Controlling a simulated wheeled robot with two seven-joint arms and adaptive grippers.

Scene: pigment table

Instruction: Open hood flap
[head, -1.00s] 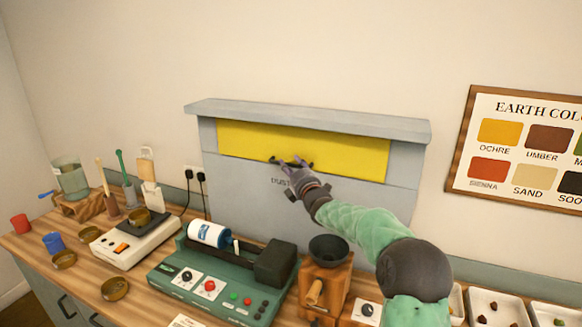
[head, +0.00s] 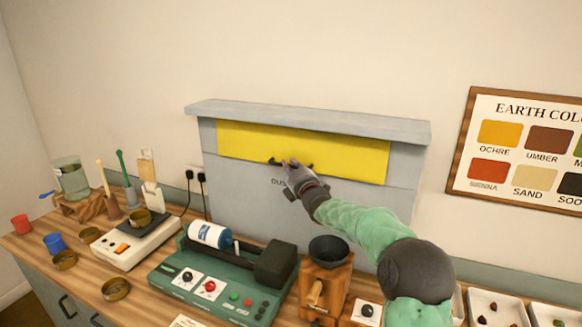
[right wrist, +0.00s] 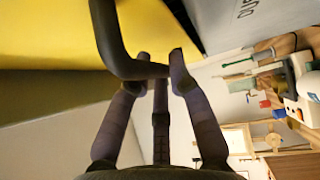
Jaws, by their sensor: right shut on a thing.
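The yellow hood flap (head: 335,151) lies in the upper front of the grey hood (head: 240,185) against the wall. It also fills the upper left of the right wrist view (right wrist: 45,40). A dark bar handle (head: 275,162) is on the flap's lower edge, and it shows as a thick curved bar in the right wrist view (right wrist: 110,45). My right gripper (head: 290,164) is at the handle. In the right wrist view its fingers (right wrist: 158,72) are shut around the bar. My left gripper is not in view.
A green mill machine (head: 215,280), a wooden grinder with a dark bowl (head: 326,280) and a scale (head: 128,245) stand on the bench below the hood. White trays (head: 495,308) are at the right. A colour chart (head: 525,150) hangs on the wall.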

